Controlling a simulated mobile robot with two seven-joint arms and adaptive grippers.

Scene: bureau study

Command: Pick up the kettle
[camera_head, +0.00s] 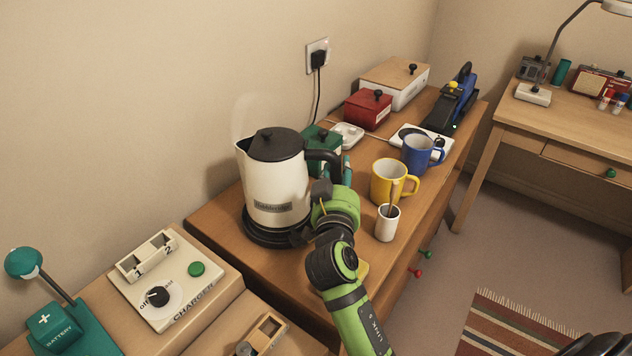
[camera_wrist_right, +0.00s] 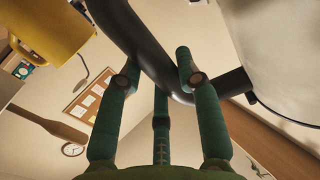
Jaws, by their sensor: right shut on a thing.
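The kettle (camera_head: 273,185) is cream white with a black lid and black handle (camera_head: 326,157). It stands upright at the left part of the wooden dresser, over its round black base (camera_head: 268,237); I cannot tell if there is a small gap between them. Faint steam rises near its spout. My right gripper (camera_head: 338,180) is at the handle, on the kettle's right side. In the right wrist view its green fingers (camera_wrist_right: 158,80) close around the black handle (camera_wrist_right: 135,38), with the pale kettle body at the upper right.
A yellow mug (camera_head: 386,182), a white cup (camera_head: 386,224) and a blue mug (camera_head: 416,155) stand just right of my right gripper. A green box (camera_head: 322,139) is behind the kettle. A charger panel (camera_head: 170,280) lies at the left front. The wall is close behind.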

